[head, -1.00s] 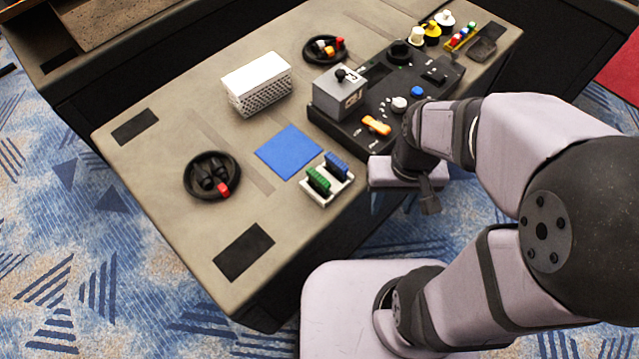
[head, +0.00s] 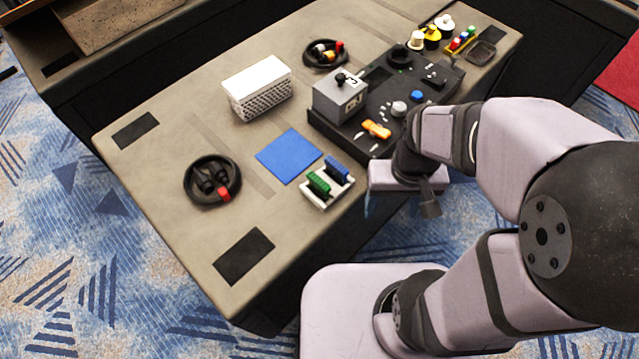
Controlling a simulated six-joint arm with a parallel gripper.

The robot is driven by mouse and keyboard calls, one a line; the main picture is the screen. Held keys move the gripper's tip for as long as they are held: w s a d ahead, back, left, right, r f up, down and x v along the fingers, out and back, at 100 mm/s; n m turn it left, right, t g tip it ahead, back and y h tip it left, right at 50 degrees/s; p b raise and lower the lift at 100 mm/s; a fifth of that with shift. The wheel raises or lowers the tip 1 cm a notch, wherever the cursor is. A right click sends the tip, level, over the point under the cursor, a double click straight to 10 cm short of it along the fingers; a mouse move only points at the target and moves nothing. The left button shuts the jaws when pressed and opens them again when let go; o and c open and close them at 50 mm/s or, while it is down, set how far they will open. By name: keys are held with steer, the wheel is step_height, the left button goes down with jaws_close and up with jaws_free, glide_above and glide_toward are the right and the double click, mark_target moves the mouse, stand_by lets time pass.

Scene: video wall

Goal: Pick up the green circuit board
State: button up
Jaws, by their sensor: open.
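The green circuit board (head: 318,184) stands upright in a small white rack (head: 343,188) near the table's front edge. A blue circuit board (head: 337,168) stands in the same rack, to its right and slightly behind. My gripper (head: 372,200) hangs at the table's front edge, to the right of the rack and apart from it. Its fingers are mostly hidden behind its own pale body, and I see nothing held in it.
A blue square mat (head: 288,156) lies beside the rack. A black control panel (head: 362,143) with a grey box (head: 340,97) is behind my wrist.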

mark_target(316, 183)
stand_by(0.3)
